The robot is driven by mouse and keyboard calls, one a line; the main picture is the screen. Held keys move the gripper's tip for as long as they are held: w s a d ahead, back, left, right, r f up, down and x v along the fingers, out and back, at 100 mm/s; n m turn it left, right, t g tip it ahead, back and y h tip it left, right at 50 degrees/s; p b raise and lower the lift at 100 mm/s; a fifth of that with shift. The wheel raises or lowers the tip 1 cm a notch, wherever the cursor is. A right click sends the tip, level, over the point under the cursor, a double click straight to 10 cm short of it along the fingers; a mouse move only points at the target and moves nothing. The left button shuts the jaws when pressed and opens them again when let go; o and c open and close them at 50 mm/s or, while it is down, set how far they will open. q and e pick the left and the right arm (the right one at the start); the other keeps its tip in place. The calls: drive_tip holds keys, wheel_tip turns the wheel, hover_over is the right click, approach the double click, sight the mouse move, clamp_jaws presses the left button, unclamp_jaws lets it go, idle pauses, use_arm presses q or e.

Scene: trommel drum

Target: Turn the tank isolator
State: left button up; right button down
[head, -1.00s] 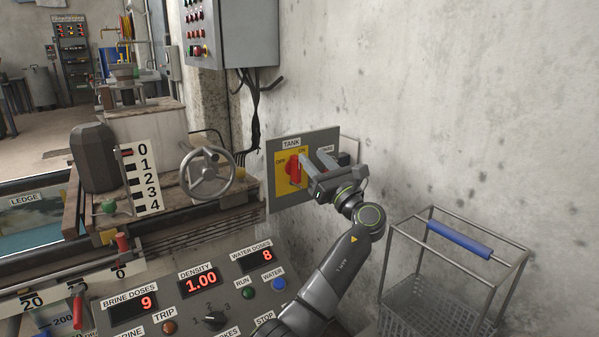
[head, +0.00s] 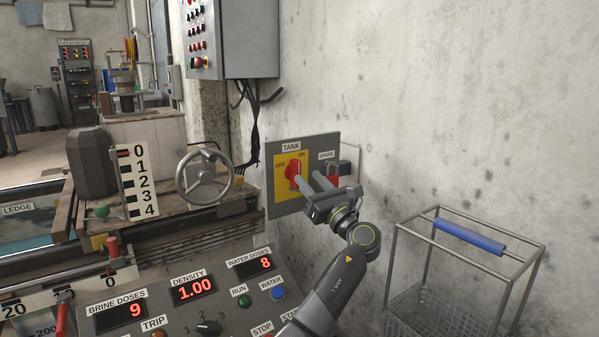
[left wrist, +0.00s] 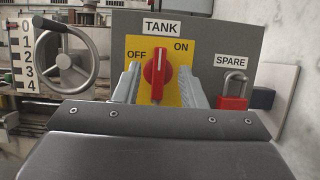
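The tank isolator is a red rotary knob (head: 293,171) on a yellow plate under a TANK label, on a grey wall panel (head: 275,200). In the left wrist view the knob (left wrist: 156,76) has its white mark pointing up, between OFF at upper left and ON at upper right. My left gripper (head: 311,182) is open in front of the panel. In the left wrist view its fingers (left wrist: 158,88) appear on either side of the knob, with gaps; contact is not visible. My right gripper is not in view.
A SPARE switch with a red padlock (left wrist: 233,92) sits just right of the knob. A handwheel (head: 204,177) stands left of the panel. A control desk (head: 215,317) lies below, and a wire basket frame (head: 399,255) with a blue handle stands at right.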

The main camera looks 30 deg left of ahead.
sight(299, 167)
use_arm(q)
drive_tip(key=b+x, duration=0.1)
drive_tip(key=x, duration=0.4)
drive_tip(key=shift+w+a+r, duration=0.1)
drive_tip(key=shift+w+a, duration=0.05)
drive_tip(key=shift+a, duration=0.15)
clamp_jaws()
